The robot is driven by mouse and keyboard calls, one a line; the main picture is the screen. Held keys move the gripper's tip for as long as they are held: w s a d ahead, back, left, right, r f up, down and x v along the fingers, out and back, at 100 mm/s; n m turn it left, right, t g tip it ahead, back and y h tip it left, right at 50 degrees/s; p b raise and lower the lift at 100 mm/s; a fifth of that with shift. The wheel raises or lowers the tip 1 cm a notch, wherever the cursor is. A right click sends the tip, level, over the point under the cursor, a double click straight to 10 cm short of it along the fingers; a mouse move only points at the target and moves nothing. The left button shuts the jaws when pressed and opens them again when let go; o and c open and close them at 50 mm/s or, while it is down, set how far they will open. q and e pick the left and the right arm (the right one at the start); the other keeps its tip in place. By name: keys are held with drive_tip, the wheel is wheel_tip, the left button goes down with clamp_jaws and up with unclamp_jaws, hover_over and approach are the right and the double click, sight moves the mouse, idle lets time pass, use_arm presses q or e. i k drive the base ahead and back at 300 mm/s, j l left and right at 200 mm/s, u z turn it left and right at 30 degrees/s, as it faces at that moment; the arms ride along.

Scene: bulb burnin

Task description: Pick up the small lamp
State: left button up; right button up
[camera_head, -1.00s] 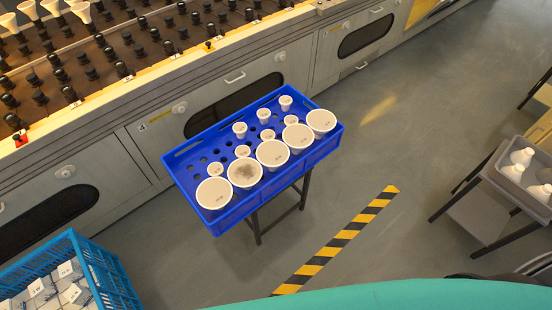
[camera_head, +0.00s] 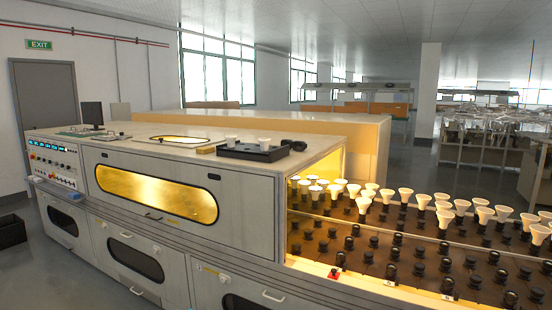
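Several white reflector lamps, such as this lamp (camera_head: 363,204), stand upright in black sockets on the brown rack at the right of the head view. Two small white lamps or cups, one of them this white one (camera_head: 264,144), sit at a black tray (camera_head: 243,152) on top of the machine. I cannot tell which of these is the small lamp. The blue crate of lamps from before is out of view. Neither of my grippers shows.
A long grey burn-in machine (camera_head: 240,205) fills the middle, with a lit yellow window (camera_head: 157,192) and a control panel (camera_head: 52,165) at its left end. A black bin (camera_head: 11,231) stands on the floor at far left. Many empty sockets (camera_head: 419,270) line the rack.

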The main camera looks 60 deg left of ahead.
sight(230, 140)
drive_tip(key=u, duration=2.15)
drive_tip(key=i+j+u, duration=0.4)
drive_tip(key=j, duration=0.2)
drive_tip(key=i+j+u, duration=0.95)
drive_tip(key=i, duration=0.45)
drive_tip(key=i+j+u, duration=0.15)
drive_tip(key=i+j, duration=0.15)
drive_tip(key=i, duration=0.3)
drive_tip(key=i+j+u, duration=0.1)
drive_tip(key=i, duration=0.45)
